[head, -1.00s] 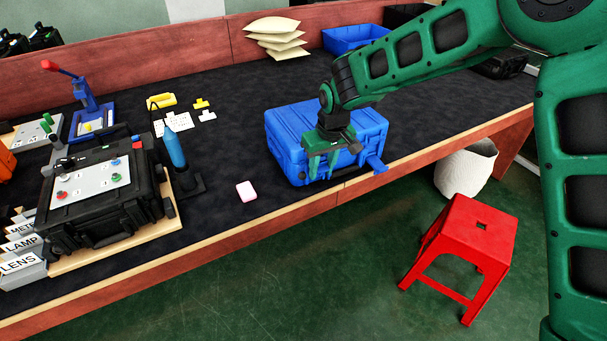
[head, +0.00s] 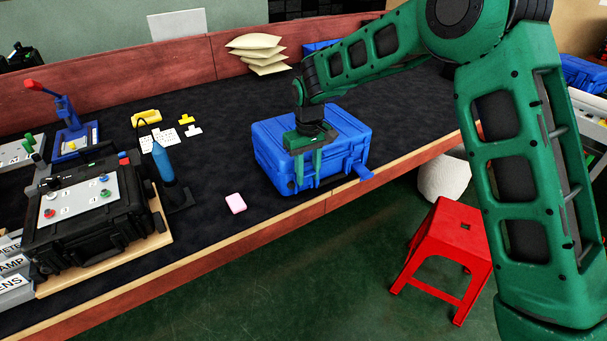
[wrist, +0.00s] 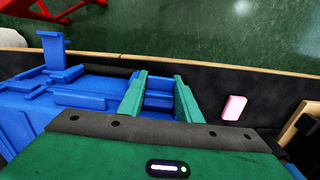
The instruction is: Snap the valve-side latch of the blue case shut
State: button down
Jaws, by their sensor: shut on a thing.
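The blue case (head: 345,130) lies closed on the dark bench top near its front edge; it also fills the left of the wrist view (wrist: 30,105). One latch (head: 364,172) sticks outward at the right end of its front side. It also stands out at the left of the wrist view (wrist: 52,50). My gripper (head: 308,177) is at the left part of the case's front. In the wrist view its green fingers (wrist: 160,82) are on both sides of a blue front part of the case, shut on it. I cannot make out the valve.
A pink block (head: 235,203) lies left of the case near the bench edge. A blue bottle-like tool (head: 163,162) and a black instrument case (head: 90,215) stand farther left. A red stool (head: 450,235) is on the floor in front.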

aim_at(308, 172)
jog(key=c, duration=1.3)
grip_release()
notch_tip(308, 172, up, 10)
jog(key=shift+f, duration=0.1)
jog(key=shift+r, duration=0.45)
